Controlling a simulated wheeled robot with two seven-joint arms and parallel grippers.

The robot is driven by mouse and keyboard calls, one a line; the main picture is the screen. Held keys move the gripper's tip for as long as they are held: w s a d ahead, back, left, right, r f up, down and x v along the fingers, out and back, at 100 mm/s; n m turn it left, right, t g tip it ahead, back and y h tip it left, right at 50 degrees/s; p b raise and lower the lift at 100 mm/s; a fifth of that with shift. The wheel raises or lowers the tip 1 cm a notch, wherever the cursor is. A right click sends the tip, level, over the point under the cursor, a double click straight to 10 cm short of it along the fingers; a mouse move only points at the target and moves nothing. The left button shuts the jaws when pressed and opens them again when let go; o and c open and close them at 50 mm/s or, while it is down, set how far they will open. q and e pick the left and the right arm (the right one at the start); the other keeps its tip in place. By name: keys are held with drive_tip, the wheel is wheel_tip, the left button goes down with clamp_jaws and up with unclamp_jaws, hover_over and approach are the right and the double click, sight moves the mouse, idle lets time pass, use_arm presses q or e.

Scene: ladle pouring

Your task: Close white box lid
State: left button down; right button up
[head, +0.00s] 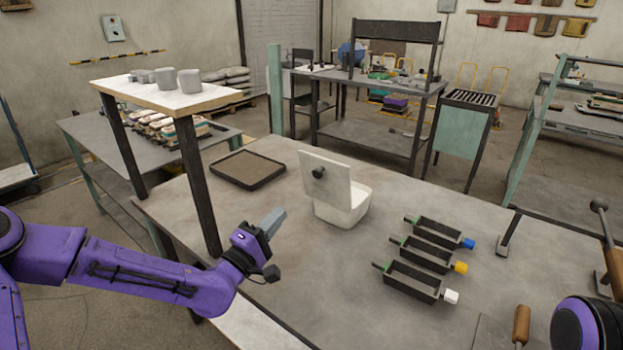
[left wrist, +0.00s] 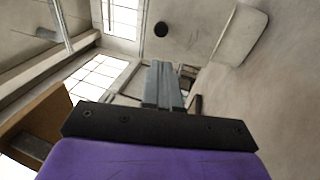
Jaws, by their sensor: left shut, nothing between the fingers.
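The white box (head: 345,212) stands on the grey table, near the middle of the head view. My left gripper (head: 277,219) is to the left of the box and nearer to me, above the table, apart from box and lid. Its grey fingers are together and empty; they also show in the left wrist view (left wrist: 163,82). My right gripper is outside the views.
Three dark molds (head: 423,257) with blue, yellow and white ends lie right of the box. A dark tray (head: 248,169) lies behind it to the left. A raised shelf (head: 165,97) with grey cups stands on posts at left. Table around the box is clear.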

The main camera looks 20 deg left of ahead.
sight(317, 176)
use_arm(q)
drive_tip(key=p+x, duration=0.1)
drive_tip(key=x, duration=0.3)
drive_tip(key=p+x, duration=0.1)
drive_tip(key=x, duration=0.3)
drive_tip(key=d+p+x, duration=0.1)
drive_tip(key=x, duration=0.3)
drive_tip(key=shift+s, duration=0.15)
drive_tip(key=shift+w+d, duration=0.1)
drive_tip(key=shift+w, duration=0.45)
